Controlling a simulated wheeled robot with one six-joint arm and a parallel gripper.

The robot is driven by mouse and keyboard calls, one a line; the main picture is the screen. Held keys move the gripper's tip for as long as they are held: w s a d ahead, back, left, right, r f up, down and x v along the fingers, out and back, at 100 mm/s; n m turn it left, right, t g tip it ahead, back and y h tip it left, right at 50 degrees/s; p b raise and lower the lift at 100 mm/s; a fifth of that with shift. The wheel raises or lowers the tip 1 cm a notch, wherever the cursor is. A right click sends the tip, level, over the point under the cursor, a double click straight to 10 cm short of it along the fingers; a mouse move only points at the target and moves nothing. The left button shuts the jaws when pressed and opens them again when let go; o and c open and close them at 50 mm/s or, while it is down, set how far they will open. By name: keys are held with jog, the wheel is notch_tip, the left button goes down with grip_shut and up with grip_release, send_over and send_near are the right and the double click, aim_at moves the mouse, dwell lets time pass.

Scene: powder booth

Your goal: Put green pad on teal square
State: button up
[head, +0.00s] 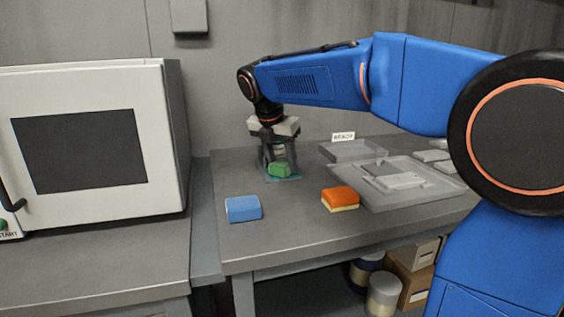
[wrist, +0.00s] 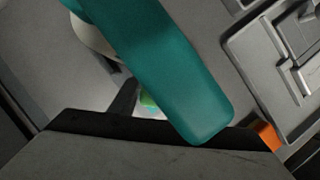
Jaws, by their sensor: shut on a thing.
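The green pad (head: 280,170) is between the fingers of my gripper (head: 279,165), which is shut on it and points down. The pad is over the teal square (head: 291,179), low at the table; I cannot tell whether it touches the square. Only edges of the teal square show around the pad.
A blue pad (head: 243,208) and an orange pad (head: 340,198) lie nearer on the table. A grey tray (head: 375,202) with grey parts is at right, beside a READY sign (head: 343,136). A white oven (head: 90,150) stands at left. A large teal shape (wrist: 170,75) blocks much of the wrist view.

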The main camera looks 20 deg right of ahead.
jog(key=o, duration=1)
jog(key=shift+f, duration=0.1)
jog(key=shift+o, duration=0.2)
jog(key=v, duration=1.2)
